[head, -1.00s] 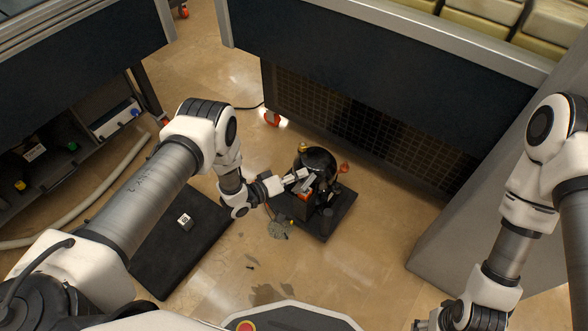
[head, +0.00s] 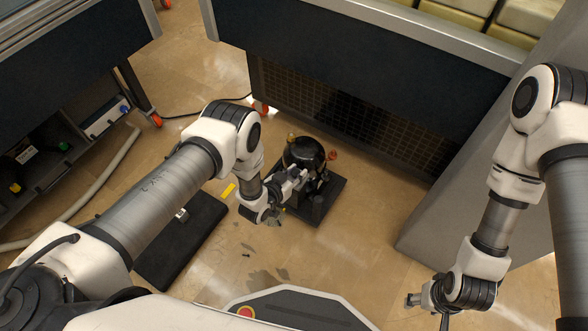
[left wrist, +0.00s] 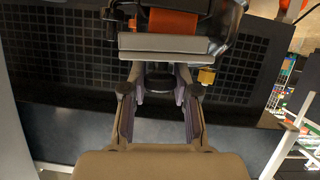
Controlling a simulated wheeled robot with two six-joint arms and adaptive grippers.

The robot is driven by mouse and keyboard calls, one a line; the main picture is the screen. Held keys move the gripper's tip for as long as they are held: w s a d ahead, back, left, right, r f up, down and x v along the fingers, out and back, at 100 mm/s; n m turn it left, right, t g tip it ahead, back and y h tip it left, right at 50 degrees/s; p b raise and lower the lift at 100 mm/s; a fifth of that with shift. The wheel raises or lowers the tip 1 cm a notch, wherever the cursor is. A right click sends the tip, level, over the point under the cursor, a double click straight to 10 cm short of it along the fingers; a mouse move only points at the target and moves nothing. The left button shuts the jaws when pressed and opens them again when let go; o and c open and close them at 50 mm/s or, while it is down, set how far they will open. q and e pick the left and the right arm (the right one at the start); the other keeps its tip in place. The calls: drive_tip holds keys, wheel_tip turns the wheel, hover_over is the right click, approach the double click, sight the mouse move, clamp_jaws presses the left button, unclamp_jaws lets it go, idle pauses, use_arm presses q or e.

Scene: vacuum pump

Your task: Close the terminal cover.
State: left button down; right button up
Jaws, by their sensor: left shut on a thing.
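The black vacuum pump (head: 304,152) stands on a dark base plate (head: 325,208) on the floor in the head view. My left gripper (head: 299,175) reaches its near side and hides part of it. In the left wrist view, a grey flap, apparently the terminal cover (left wrist: 165,46), lies across the fingertips. An orange part (left wrist: 172,22) shows just beyond it. My left gripper's fingers (left wrist: 160,82) are shut on the cover, though the contact itself is hard to see. My right gripper (head: 428,299) hangs at the lower right, away from the pump; its jaws are too small to read.
A dark bench with a grille (head: 340,118) stands behind the pump, and a grey panel (head: 455,215) stands to the right. A black mat (head: 165,258) lies at left with a small marked block on it. A yellow strip (head: 228,190) and dark stains lie on the floor.

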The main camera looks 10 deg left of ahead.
use_arm(q)
drive_tip(key=shift+d+f+m, duration=0.1)
drive_tip(key=shift+f+m, duration=0.05)
drive_tip(key=shift+m, duration=0.25)
idle(0.3)
drive_tip(key=c, duration=0.9)
unclamp_jaws()
drive_tip(key=shift+s, duration=0.15)
drive_tip(key=v, duration=1.1)
drive_tip(key=shift+s, duration=0.35)
